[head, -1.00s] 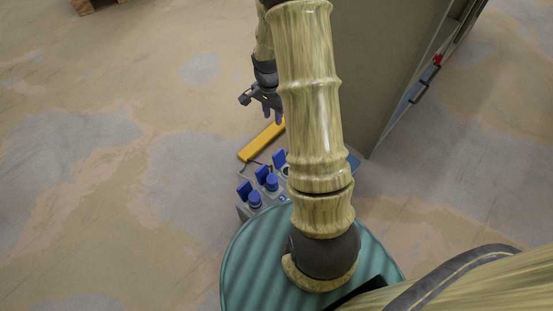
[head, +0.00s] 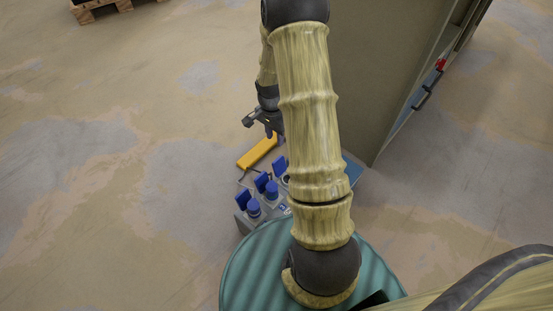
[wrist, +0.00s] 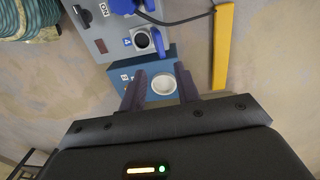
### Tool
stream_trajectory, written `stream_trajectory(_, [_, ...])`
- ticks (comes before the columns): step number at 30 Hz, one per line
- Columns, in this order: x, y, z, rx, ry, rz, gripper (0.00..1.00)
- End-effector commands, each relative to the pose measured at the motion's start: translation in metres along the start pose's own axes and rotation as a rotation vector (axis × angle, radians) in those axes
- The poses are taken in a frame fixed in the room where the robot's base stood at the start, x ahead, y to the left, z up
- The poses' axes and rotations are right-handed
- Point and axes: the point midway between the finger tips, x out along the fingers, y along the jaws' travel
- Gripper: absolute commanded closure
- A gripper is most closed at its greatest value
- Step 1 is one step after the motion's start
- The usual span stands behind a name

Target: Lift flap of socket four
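A grey socket box (head: 243,226) stands beyond my base in the head view, with several blue flaps standing up and blue plugs in front of some. In the wrist view the grey box (wrist: 105,45) shows a round socket (wrist: 142,40) with its blue flap (wrist: 158,43) raised beside it. A blue box (wrist: 150,68) adjoins it and bears a pale round cover or opening (wrist: 163,84). Contact cannot be judged.
A yellow bar (head: 257,152) lies beyond the boxes, also right in the wrist view (wrist: 222,45). A black cable (wrist: 175,20) runs from a blue plug. A tall grey cabinet (head: 375,80) stands at right. A pallet (head: 100,8) is far left. Floor at left is clear.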

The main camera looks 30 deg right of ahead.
Motion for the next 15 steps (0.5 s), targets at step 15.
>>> stream_trajectory(15, [0.096, 0.0, 0.0, -0.001, -0.001, 0.002, 0.68])
